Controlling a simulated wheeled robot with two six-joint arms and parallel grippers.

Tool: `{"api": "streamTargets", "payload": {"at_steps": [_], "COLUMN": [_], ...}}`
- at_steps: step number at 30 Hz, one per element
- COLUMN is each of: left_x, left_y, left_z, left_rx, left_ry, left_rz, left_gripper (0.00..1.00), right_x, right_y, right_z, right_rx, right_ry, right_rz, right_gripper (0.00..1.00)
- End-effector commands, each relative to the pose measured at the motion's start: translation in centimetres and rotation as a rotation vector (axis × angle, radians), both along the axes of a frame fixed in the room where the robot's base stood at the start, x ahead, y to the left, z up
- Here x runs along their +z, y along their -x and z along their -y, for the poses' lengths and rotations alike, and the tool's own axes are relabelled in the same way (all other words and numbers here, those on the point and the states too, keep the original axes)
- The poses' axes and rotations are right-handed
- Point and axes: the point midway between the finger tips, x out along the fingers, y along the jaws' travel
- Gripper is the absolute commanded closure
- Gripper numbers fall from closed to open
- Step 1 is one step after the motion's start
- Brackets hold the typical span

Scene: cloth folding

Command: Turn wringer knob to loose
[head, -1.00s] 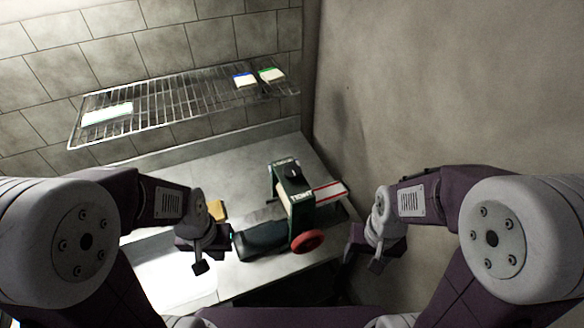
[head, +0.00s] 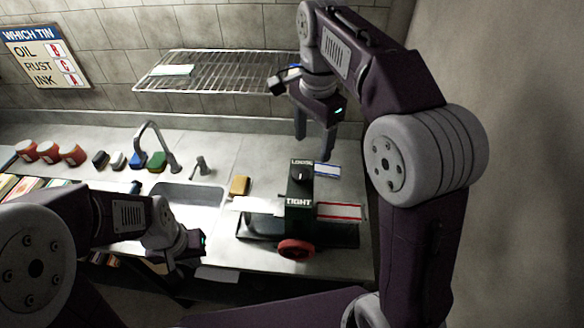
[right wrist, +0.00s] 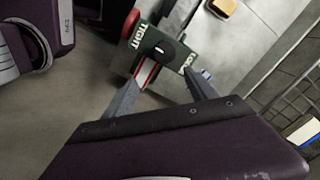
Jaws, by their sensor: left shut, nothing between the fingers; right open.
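The wringer (head: 299,213) is a dark green unit on the counter, marked LOOSE at its far end and TIGHT at its near end. Its black knob (head: 301,175) sits on top between the two words, with a pale mark on it. The knob (right wrist: 161,48) also shows in the right wrist view, between and beyond the finger lines. My right gripper (head: 314,146) is open and empty, fingers pointing down, above and behind the LOOSE end, apart from the knob. My left gripper (head: 198,258) is shut and empty, low at the left, near the counter's front edge.
A red wheel (head: 296,249) is on the wringer's near side. A red-striped plate (head: 340,211) and a blue-striped one (head: 327,171) stick out right. A sponge (head: 239,186), faucet (head: 160,147) and sink (head: 190,197) lie left. A wire rack (head: 215,72) hangs behind.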

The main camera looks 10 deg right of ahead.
Motion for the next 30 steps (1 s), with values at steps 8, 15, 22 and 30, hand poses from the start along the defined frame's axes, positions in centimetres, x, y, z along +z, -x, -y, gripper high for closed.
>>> {"api": "streamTargets", "payload": {"at_steps": [8,15,22,30], "left_x": [-0.4,-1.4,-1.6,-1.6], "left_y": [0.0,0.0,0.0,0.0], "left_z": [0.0,0.0,0.0,0.0], "left_rx": [0.0,0.0,0.0,0.0], "left_ry": [0.0,0.0,0.0,0.0], "left_rz": [0.001,0.0,0.0,0.0], "left_gripper": [1.0,1.0,1.0,1.0], "right_x": [-1.5,-6.4,-9.6,-10.0], "right_y": [-0.3,-0.2,-0.3,-0.3], "right_z": [-1.1,-1.1,-1.2,-1.2], "right_rx": [0.031,0.031,0.031,0.031], "right_ry": [0.002,0.003,0.002,0.002], "right_rz": [-0.015,-0.018,-0.013,-0.013], "right_gripper": [0.34,0.34,0.34,0.34]}}
